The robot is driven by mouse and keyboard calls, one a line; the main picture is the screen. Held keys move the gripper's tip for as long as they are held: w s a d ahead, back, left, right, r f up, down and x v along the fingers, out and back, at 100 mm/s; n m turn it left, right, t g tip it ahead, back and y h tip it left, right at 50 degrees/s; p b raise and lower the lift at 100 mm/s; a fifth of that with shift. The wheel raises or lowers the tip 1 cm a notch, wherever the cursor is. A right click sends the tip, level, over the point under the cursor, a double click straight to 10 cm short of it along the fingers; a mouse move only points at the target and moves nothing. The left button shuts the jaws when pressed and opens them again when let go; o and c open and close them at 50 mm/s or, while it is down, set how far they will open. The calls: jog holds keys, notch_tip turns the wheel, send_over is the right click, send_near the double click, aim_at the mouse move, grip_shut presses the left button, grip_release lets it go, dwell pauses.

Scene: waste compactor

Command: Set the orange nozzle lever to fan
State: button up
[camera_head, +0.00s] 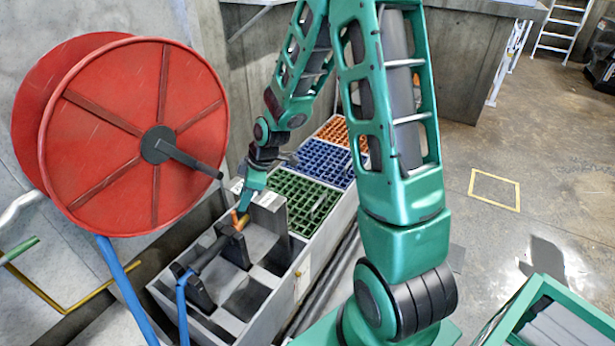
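The nozzle (213,250) is a dark tube lying in grey cradles on the near end of a long grey bench. Its far end is orange. The small orange lever (235,217) sticks up there. A blue hose joins the tube's near end. My gripper (243,206) points down at the orange end, its tips at or very close to the lever. The fingers are small and partly merge with the lever, so I cannot tell whether they touch it or how far apart they are. The lever's setting marks are not readable.
A big red hose reel (130,135) with a dark crank handle stands at the left, close to the nozzle. Green (305,205), blue (325,162) and orange (345,131) gratings line the bench beyond. Open concrete floor lies at the right, with a yellow square outline (494,187).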

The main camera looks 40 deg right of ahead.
jog(key=s+d+r+m+g+h, duration=0.2)
jog(key=s+d+r+m+h, duration=0.1)
jog(key=s+d+r+m, duration=0.5)
jog(key=shift+s+d+r+m, duration=0.3)
jog(key=shift+s+d+r, duration=1.6)
jog(key=shift+s, duration=1.4)
jog(key=shift+d+f, duration=0.3)
jog(key=s+d+r+m+g, duration=0.1)
jog(key=s+r+m, duration=0.2)
jog(key=s, duration=0.6)
jog(key=s+d+r+m, duration=0.1)
jog(key=s+r+m, duration=0.2)
jog(key=s+m, duration=0.3)
jog(key=s, duration=0.3)
jog(key=shift+d+r+g, duration=0.15)
jog(key=shift+d+g, duration=0.15)
jog(key=shift+g, duration=0.1)
